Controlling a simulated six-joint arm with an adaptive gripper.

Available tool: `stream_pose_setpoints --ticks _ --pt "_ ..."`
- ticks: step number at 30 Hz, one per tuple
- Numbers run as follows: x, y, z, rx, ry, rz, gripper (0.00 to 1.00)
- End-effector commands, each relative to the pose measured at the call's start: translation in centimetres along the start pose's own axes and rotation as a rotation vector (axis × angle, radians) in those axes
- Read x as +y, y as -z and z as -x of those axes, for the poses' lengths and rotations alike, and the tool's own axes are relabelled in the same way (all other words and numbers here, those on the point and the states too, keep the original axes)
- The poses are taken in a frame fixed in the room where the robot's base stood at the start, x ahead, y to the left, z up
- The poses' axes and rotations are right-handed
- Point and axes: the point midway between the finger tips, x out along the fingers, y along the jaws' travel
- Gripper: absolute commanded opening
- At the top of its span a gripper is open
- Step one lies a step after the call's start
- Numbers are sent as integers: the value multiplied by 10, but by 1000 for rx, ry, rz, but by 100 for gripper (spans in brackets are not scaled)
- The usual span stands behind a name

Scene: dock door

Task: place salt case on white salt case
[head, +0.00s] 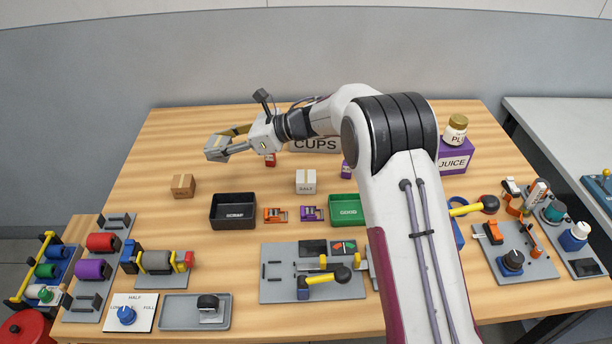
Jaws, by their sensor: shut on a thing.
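The white salt case (305,184) stands upright on the wooden table near the middle, with dark lettering on its front. My gripper (218,146) is up and to the left of it, above the table's back left part. It is shut on a small grey case (215,150), held clear of the table and apart from the white salt case. No label can be read on the held case, and the fingers partly hide it.
A brown box (183,186) stands at the left. The black scrap tray (234,224) and the green good tray (350,222) are in front of the white case. A cups box (315,146) and a juice box (453,161) stand behind, partly hidden by my arm.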

Motion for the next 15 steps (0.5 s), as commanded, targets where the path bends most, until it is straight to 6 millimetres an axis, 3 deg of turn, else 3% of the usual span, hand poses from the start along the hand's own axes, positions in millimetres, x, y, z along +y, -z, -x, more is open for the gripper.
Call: stream_pose_setpoints --ticks 6,15 --pt "-36 17 62 2 76 -29 13" --pt "-66 42 147 8 162 -66 13"
